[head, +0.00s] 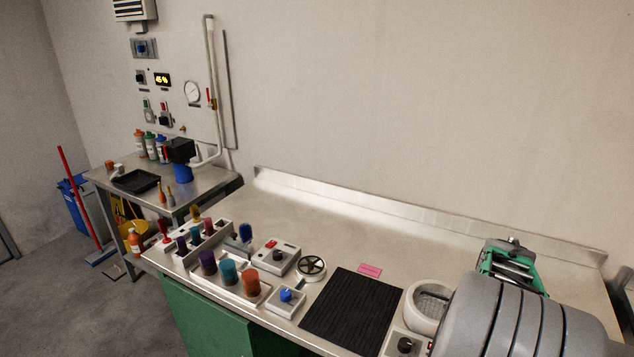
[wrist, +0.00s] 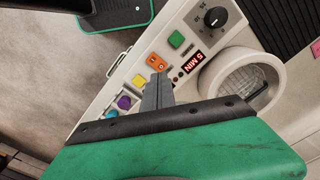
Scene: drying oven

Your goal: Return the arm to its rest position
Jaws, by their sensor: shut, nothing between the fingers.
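My gripper (wrist: 157,82) shows in the wrist view as two grey fingers closed together, with nothing between them. Its green and black body fills the lower part of that view. The fingers appear over the white control panel of the drying oven (wrist: 205,20); I cannot tell whether they touch it. The panel has a black dial, a red "5 MIN" display and coloured buttons. The oven's round grated opening (wrist: 240,78) lies right of the fingers. In the head view the oven (head: 408,325) is partly hidden by my grey arm at the lower right, and the fingertips cannot be made out.
A ribbed black mat (head: 352,312) lies left of the oven on the metal bench (head: 350,225). Coloured knobs, a small control box (head: 278,257) and a handwheel (head: 311,267) crowd the bench's left. A green-and-grey device (head: 508,262) shows behind my arm. The bench's back middle is clear.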

